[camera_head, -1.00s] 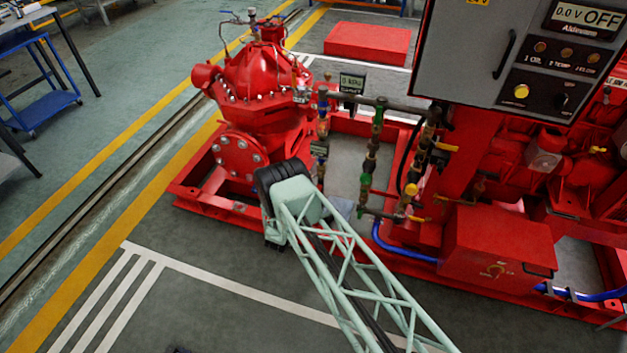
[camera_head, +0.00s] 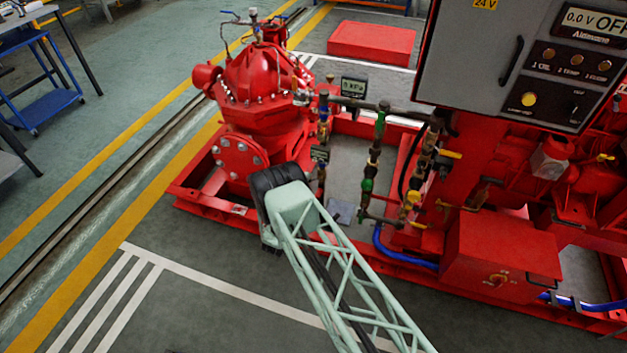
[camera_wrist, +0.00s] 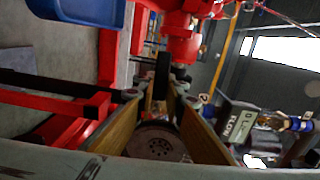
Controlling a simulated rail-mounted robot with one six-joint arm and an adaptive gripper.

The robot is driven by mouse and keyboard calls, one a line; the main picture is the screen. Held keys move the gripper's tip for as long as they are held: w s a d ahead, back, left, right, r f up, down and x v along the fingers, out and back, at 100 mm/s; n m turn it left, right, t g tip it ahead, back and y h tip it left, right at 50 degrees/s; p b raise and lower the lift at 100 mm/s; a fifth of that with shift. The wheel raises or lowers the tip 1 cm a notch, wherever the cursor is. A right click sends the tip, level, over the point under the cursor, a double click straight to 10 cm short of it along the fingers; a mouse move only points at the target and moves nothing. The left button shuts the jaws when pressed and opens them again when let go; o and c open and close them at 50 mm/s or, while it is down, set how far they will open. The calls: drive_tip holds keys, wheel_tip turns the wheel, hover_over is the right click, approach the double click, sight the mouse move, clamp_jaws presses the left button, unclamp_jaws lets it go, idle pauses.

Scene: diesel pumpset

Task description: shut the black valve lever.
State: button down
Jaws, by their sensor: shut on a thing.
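In the wrist view, my gripper (camera_wrist: 160,98) has its two tan-padded fingers closing in around a narrow black piece, which looks like the black valve lever (camera_wrist: 162,72). The lever stands upright in the picture between the fingertips, with red pump parts behind it. In the head view, my pale green arm reaches to the pipework beside the red pump (camera_head: 262,90). My fingers and the lever are hidden there behind the arm's black wrist.
A flow display (camera_wrist: 240,125) is close on the right in the wrist view. In the head view, pipes with yellow-handled valves (camera_head: 412,198) stand right of my arm. A grey control cabinet (camera_head: 475,50) is at upper right. The floor at lower left is clear.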

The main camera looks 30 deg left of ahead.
idle(0.3)
drive_tip(key=c, duration=2.6)
unclamp_jaws()
drive_tip(key=shift+c, duration=0.2)
drive_tip(key=shift+s, duration=0.15)
drive_tip(key=v, duration=1.1)
drive_tip(key=shift+s, duration=0.35)
drive_tip(key=shift+d, duration=0.1)
